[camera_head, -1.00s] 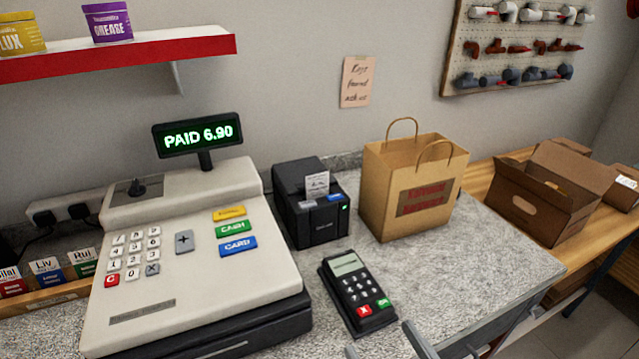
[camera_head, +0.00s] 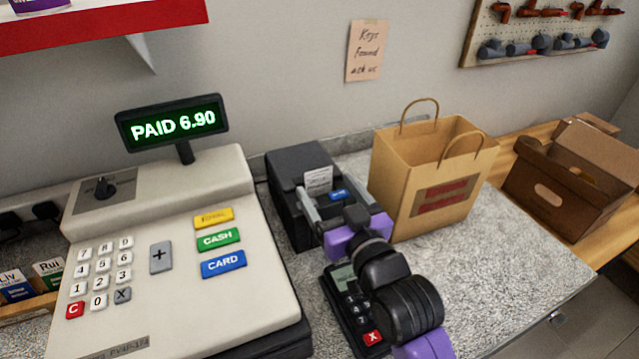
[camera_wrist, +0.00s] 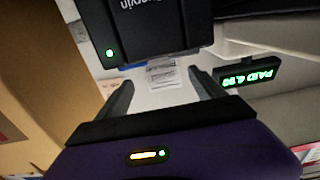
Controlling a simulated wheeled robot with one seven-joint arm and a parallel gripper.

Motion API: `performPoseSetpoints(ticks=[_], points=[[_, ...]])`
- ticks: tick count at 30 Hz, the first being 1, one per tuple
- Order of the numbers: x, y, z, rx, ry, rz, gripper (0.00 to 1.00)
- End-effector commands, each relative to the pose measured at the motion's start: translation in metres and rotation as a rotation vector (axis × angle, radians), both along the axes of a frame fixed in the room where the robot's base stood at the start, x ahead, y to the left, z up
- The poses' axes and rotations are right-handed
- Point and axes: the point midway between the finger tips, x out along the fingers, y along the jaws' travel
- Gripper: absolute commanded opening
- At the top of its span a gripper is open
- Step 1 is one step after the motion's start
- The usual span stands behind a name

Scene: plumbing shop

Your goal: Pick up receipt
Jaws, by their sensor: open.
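The receipt (camera_head: 318,181) is a small white printed slip standing up out of the top of the black receipt printer (camera_head: 292,166). My gripper (camera_head: 333,199) is open, with its two grey fingers at the front of the printer, close to the receipt. In the wrist view the receipt (camera_wrist: 162,74) shows between the two fingertips of my gripper (camera_wrist: 160,88), beyond them. No contact with the slip is visible. My purple and black wrist covers much of the printer's front and part of the card terminal.
A paper bag (camera_head: 432,185) stands close on the right. The card terminal (camera_head: 345,300) lies below my arm. Counter space (camera_head: 520,240) is free right of the bag.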

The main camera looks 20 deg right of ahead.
Motion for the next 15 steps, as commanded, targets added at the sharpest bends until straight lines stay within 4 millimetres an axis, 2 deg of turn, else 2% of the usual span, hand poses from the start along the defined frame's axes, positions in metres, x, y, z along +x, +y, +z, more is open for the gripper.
performPoseSetpoints(ticks=[15], points=[[0.063,0.004,0.003,0.000,-0.003,0.000,0.78]])
